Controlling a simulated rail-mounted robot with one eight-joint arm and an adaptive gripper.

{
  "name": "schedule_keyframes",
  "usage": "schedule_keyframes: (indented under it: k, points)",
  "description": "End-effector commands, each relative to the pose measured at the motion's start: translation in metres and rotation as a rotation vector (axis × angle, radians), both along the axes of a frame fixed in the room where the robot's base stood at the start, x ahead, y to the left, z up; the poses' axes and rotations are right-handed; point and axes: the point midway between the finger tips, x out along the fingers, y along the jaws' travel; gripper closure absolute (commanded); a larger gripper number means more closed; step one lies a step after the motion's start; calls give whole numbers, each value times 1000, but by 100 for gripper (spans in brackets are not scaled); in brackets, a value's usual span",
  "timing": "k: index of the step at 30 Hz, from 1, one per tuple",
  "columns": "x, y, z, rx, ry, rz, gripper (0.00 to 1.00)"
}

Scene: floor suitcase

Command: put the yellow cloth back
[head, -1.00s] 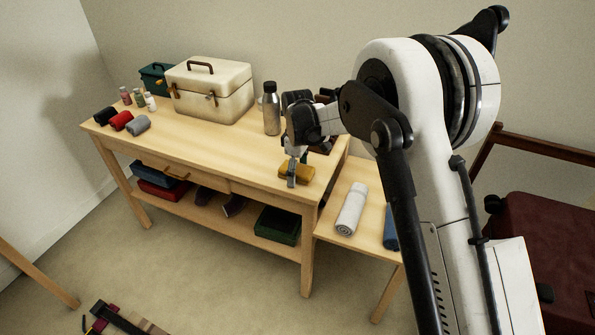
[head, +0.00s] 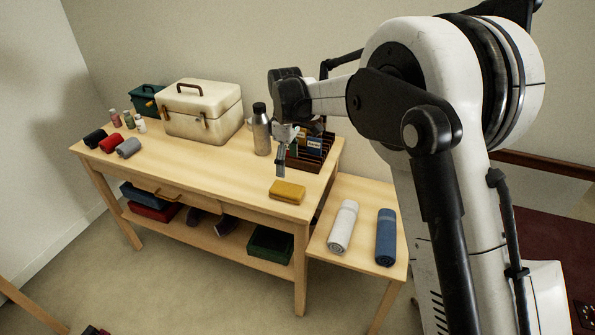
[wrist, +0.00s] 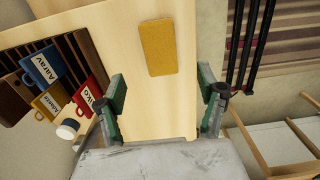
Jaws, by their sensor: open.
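The yellow cloth (head: 287,192) is a flat folded block lying on the right end of the wooden table, near its front edge. My gripper (head: 281,172) is above and behind it, pointing down, open and empty. In the wrist view the cloth (wrist: 157,47) lies beyond my gripper's two spread green fingers (wrist: 165,95), apart from them.
A dark slotted rack (head: 311,150) with labelled coloured items stands close behind my gripper, with a steel bottle (head: 261,130) to its left. A cream box (head: 200,112) stands farther left. A low side table holds a white roll (head: 342,227) and a blue roll (head: 386,238).

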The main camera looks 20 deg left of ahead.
Motion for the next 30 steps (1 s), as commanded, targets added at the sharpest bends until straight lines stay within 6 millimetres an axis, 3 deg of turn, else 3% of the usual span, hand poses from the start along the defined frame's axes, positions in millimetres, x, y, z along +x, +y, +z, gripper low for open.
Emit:
schedule_keyframes:
  k: [8, 13, 22, 30]
  points:
    - [0, 0, 3, 0, 0, -1, 30]
    - [-1, -18, 19, 10, -15, -43, 30]
    - [-21, -106, 90, 65, -96, -278, 30]
    - [-61, -188, 139, 125, -174, -504, 30]
